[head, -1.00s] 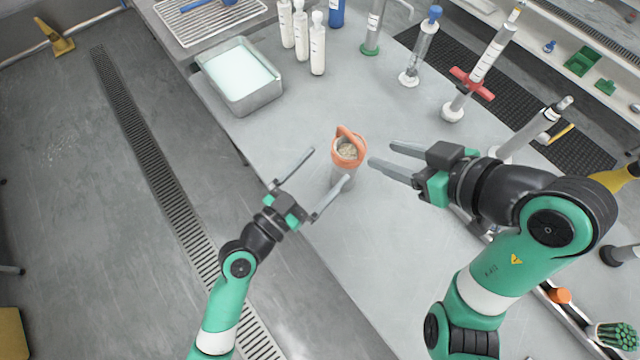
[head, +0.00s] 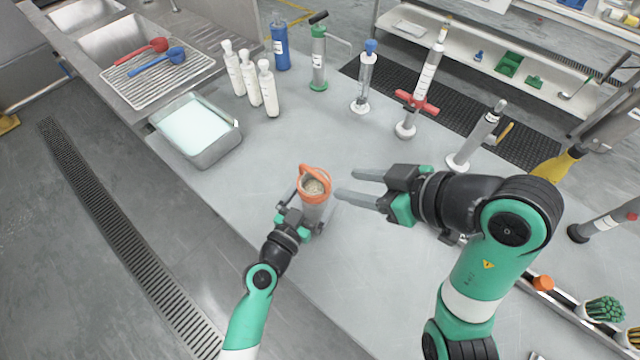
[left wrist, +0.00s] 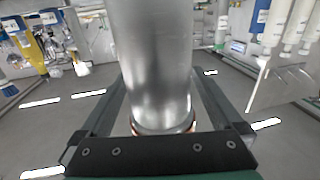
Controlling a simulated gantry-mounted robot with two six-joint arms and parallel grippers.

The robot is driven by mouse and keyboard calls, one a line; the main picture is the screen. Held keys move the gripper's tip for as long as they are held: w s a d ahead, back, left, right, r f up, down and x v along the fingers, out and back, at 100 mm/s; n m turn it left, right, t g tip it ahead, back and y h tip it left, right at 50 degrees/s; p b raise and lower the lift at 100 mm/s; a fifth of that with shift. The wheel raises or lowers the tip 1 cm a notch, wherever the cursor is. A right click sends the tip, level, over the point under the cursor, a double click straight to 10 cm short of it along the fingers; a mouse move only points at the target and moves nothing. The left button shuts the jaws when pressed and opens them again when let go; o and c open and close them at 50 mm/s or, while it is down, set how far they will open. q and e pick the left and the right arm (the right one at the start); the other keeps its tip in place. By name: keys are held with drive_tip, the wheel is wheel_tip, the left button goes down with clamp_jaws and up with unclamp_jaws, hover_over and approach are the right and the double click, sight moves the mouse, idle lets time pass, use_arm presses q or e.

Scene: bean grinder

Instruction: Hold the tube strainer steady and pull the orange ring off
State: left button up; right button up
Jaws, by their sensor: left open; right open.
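The tube strainer (head: 315,208) stands upright on the grey table, a metal tube with pale contents inside. The orange ring (head: 314,196) with a raised loop sits around its top. My left gripper (head: 307,211) is open with its fingers on either side of the tube. In the left wrist view the metal tube (left wrist: 155,60) stands between the open fingers, and a gap shows beside it. My right gripper (head: 345,188) is open and empty, its fingertips just right of the orange ring, pointing at it. The far left finger is partly hidden by the tube.
A metal tray (head: 203,135) of pale liquid stands behind at left, with white bottles (head: 251,85) beyond it. Several syringe-like tubes (head: 365,78) stand along the back. The table around the strainer is clear. The table's left edge runs close to my left arm.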

use_arm(q)
drive_tip(key=shift+w+d, duration=0.3)
drive_tip(key=shift+w, duration=0.15)
